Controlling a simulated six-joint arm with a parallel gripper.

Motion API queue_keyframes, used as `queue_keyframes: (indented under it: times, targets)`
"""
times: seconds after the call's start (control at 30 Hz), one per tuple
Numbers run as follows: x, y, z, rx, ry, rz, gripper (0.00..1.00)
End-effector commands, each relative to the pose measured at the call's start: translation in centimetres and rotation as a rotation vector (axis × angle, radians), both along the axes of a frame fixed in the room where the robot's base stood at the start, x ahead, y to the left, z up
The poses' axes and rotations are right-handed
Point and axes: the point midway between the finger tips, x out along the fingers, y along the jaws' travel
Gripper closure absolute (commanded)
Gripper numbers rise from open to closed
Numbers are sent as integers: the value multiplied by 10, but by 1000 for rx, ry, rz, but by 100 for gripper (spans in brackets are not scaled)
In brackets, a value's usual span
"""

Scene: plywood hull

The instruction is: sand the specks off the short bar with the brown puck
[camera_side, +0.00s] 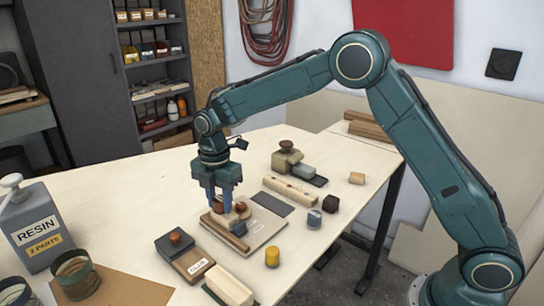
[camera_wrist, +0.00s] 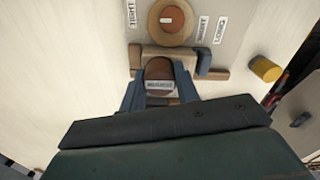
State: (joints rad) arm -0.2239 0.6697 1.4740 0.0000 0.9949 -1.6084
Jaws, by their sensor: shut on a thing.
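My gripper (camera_side: 227,208) is shut on the brown puck, which shows between the blue fingers in the wrist view (camera_wrist: 158,69) with a pale label on its near side. The puck is at a pale wooden bar (camera_wrist: 148,56), taken as the short bar, whose middle it covers. I cannot tell whether the puck touches the bar. The bar lies by a brown wooden strip (camera_side: 225,236) on a pale board (camera_side: 258,237), with a blue block (camera_wrist: 204,60) at its right end. No specks can be made out on the bar.
A round wooden disc (camera_wrist: 184,31) with a brown knob lies just beyond the bar. A yellow cylinder (camera_side: 272,256) stands to the right.

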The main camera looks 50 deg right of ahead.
Motion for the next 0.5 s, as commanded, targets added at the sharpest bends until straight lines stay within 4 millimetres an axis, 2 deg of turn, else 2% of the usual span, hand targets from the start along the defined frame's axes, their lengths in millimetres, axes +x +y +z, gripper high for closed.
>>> queue_keyframes:
  times: [0.23,0.5]
  targets:
    - [-24,0,0,-2,6,0,90]
    - [-42,0,-1,-2,6,0,90]
